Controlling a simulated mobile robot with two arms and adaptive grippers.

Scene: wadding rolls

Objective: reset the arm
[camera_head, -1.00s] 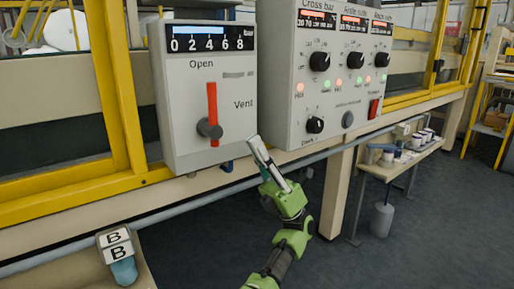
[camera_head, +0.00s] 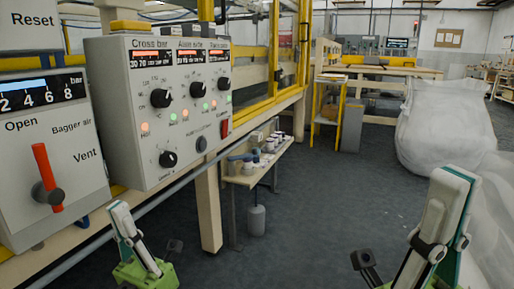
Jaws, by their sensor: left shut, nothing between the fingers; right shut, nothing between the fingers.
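My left gripper (camera_head: 120,212), green and white with dark pads, is at the lower left in the head view, in front of the control panels. It is shut and empty, apart from the panels. My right gripper (camera_head: 453,185) is at the lower right, shut and empty, raised over the open floor. Both point upward in the picture. Their arms are mostly below the frame.
A panel with a red lever (camera_head: 47,178) and a grey knob box (camera_head: 120,110) stand on the left. Behind them, a small bench (camera_head: 247,180) holds several cups. Large white wrapped rolls (camera_head: 440,120) lie on the right. The floor (camera_head: 320,210) between is clear.

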